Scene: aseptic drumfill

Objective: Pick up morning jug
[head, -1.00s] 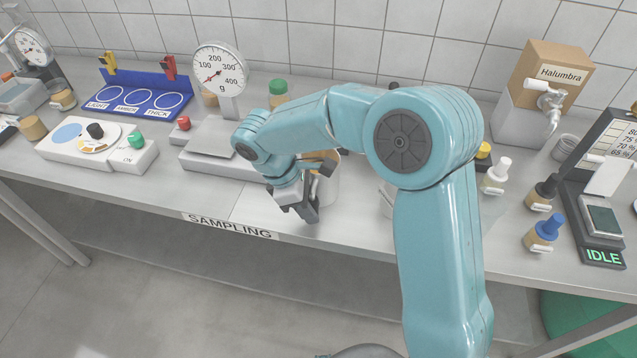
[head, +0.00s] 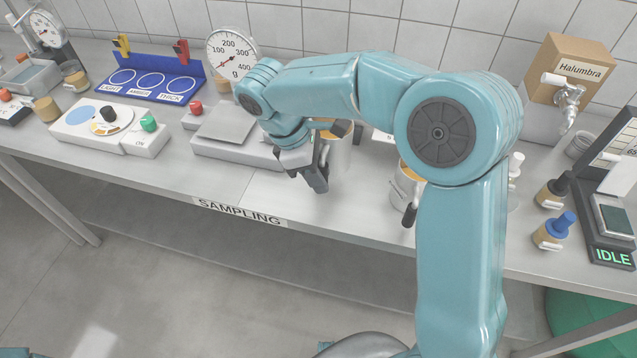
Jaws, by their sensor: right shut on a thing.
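My right gripper (head: 318,178) is shut at a jug (head: 341,158) with amber contents, in the middle of the bench in the head view. The jug stands behind the fingers and is partly hidden by them and by my arm. Its name is not visible, and I cannot tell whether its base touches the bench. A second jug (head: 409,174) with amber contents and a dark handle stands to the right, partly hidden by my arm. My left gripper is not in view.
A scale with a round dial (head: 232,52) stands left of the held jug. A blue rack (head: 155,85) and a white control box (head: 100,130) are farther left. A tap box (head: 568,70) and stoppered bottles (head: 553,232) are at right. The bench front edge at SAMPLING (head: 240,211) is clear.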

